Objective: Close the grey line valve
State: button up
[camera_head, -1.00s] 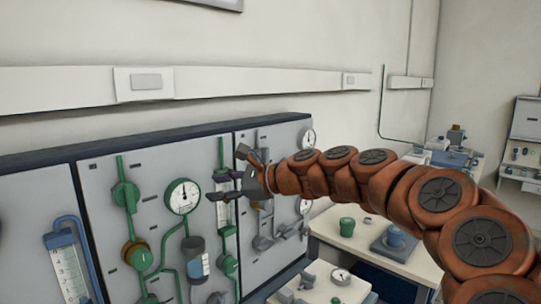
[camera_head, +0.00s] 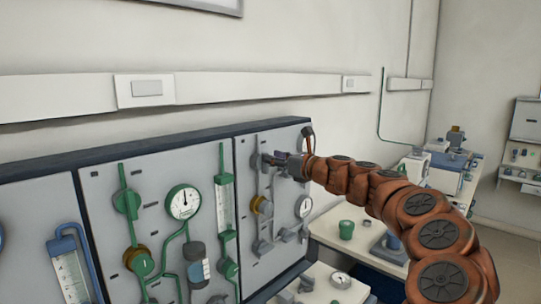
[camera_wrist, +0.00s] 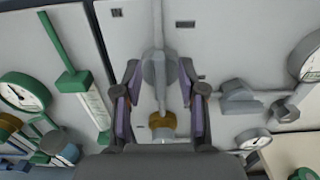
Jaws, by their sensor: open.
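The grey line runs down the right panel section, with a rounded grey valve body (camera_wrist: 158,70) on it. In the wrist view the valve body lies between the two fingers of my gripper (camera_wrist: 158,82), which is open with a gap on both sides. In the head view my gripper (camera_head: 270,158) is at the upper part of the grey line, right in front of the valve body (camera_head: 255,161). A brass-coloured collar (camera_head: 262,205) sits lower on the same line; it also shows in the wrist view (camera_wrist: 162,124). Depth between fingers and valve is hard to tell.
Left of the grey line are a green flow tube (camera_head: 225,205), a green-rimmed gauge (camera_head: 183,202) and a green valve (camera_head: 126,202). A grey-rimmed gauge (camera_head: 304,207) is to the right. A bench (camera_head: 330,232) with a green jar (camera_head: 346,229) stands beyond the panel.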

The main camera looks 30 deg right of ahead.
jog(key=shift+x, duration=0.85)
jog(key=shift+c, duration=0.4)
grip_shut()
